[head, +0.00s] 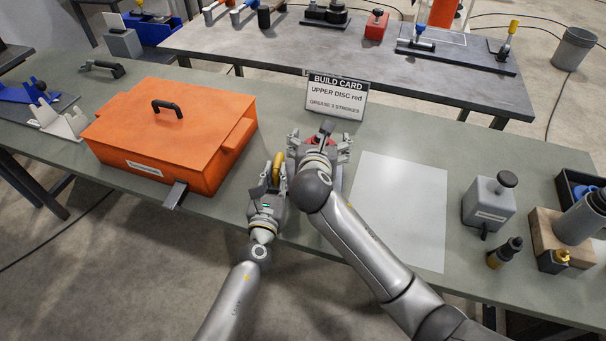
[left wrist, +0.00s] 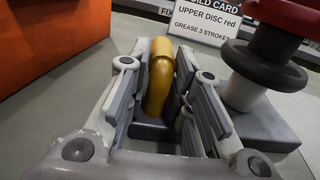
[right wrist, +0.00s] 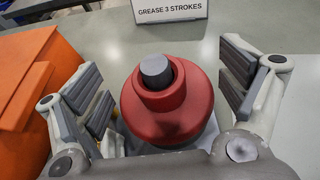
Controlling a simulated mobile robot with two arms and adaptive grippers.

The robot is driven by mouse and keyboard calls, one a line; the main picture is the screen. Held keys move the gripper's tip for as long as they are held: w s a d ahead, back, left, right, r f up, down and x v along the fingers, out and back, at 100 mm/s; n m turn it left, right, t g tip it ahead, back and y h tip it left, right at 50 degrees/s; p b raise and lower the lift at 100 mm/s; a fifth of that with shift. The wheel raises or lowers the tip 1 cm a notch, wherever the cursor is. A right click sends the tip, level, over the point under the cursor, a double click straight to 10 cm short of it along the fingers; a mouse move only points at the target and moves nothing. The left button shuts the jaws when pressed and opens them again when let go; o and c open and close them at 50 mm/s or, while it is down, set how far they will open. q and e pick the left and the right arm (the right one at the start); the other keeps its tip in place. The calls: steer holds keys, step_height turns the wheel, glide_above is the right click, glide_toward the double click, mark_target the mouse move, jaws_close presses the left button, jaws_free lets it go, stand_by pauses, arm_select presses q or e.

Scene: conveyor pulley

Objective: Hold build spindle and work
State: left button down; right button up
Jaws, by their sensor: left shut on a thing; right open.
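The build spindle shows in the left wrist view as a grey post (right wrist: 157,70) on a grey base (left wrist: 262,124). It carries a black disc (left wrist: 264,66) with a red disc (left wrist: 282,14) above; the red disc also shows in the right wrist view (right wrist: 168,105). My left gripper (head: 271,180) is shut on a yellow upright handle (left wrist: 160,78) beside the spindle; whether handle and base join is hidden. My right gripper (head: 319,147) is open, its fingers on either side of the red disc, apart from it in the right wrist view. My right arm partly hides the spindle in the head view.
The build card (head: 336,96) stands behind, reading upper disc red, grease 3 strokes. An orange box (head: 165,135) is left, a bare white sheet (head: 397,210) right. A grey block with knob (head: 489,203) and small tools stand farther right. A second bench (head: 270,45) is behind.

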steer(key=shift+s, duration=0.2)
steer(key=shift+v, duration=1.5)
steer(key=shift+r, duration=0.1)
steer(key=shift+o, duration=0.9)
steer(key=v, duration=0.7)
stand_by(0.3)
stand_by(1.2)
